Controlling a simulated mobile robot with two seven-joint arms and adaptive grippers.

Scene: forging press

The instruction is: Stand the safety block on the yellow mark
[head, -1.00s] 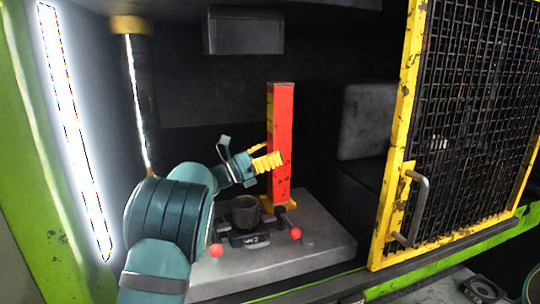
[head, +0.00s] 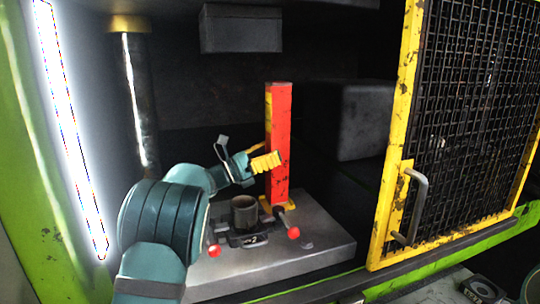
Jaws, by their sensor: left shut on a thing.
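The safety block (head: 280,128) is a tall red post with a yellow side strip, standing upright at the back of the grey press bed (head: 320,240). Yellow (head: 265,204) shows at its foot on the bed, which looks like the mark; the block hides part of it. My left gripper (head: 266,162), with yellow ribbed fingers, is shut on the block at about mid-height, reaching in from the left. My right gripper is not in view.
A dark cup-shaped die (head: 244,212) sits on the bed before the block, with red-knobbed levers (head: 293,232) beside it. The grey ram (head: 240,28) hangs above. A yellow mesh door (head: 405,150) is at right; a column (head: 138,100) stands at left.

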